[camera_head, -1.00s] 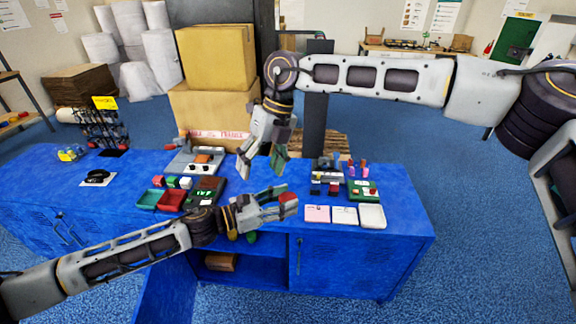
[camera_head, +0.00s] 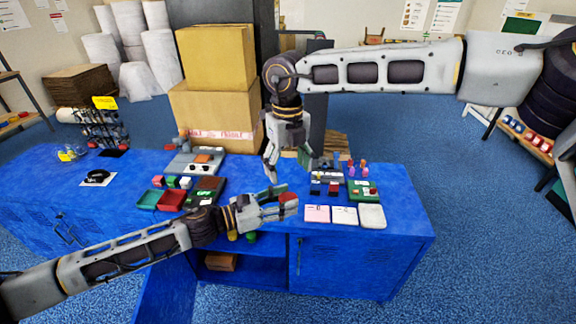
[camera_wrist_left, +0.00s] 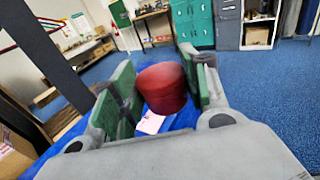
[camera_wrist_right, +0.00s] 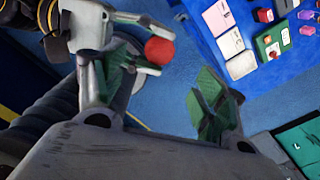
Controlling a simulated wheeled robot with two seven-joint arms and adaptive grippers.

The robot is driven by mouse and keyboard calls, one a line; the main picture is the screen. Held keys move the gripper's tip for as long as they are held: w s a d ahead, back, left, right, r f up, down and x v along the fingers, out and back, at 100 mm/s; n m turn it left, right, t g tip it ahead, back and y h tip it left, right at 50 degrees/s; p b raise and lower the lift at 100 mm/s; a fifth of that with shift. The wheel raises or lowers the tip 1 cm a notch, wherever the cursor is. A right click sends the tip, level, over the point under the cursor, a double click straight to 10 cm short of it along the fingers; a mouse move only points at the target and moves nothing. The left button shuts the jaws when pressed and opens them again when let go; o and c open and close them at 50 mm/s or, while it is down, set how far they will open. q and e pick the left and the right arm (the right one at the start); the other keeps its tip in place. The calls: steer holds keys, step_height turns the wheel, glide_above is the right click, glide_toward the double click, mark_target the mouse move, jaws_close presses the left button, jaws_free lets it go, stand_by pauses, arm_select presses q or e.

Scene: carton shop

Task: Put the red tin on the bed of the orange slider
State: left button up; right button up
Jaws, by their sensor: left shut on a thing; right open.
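The red tin (camera_head: 289,199) is held in my left gripper (camera_head: 282,203) in the head view, above the front edge of the blue bench. In the left wrist view the tin (camera_wrist_left: 162,88) sits between the two green pads. My right gripper (camera_head: 288,168) is open and empty, just above and behind the left one. In the right wrist view the tin (camera_wrist_right: 159,51) shows close to its left finger, outside the jaws. An orange piece (camera_head: 203,158) lies on a grey base at the bench's left-middle; it may be the orange slider, too small to be sure.
Green and red trays (camera_head: 170,201) and small blocks stand left of my grippers. Pink and white trays (camera_head: 317,213) and a green board (camera_head: 353,194) with small parts stand to the right. Cartons (camera_head: 215,105) stand behind the blue bench (camera_head: 405,225). Its far right end is clear.

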mark_target(288, 198)
steer(key=shift+f, duration=5.95)
steer(key=c, duration=1.1)
arm_select(q)
steer(key=o, duration=1.1)
arm_select(e)
steer(key=shift+c, duration=0.5)
arm_select(q)
steer(key=shift+a, duration=0.15)
steer(key=shift+v, duration=5.8)
steer(key=shift+s, duration=0.1)
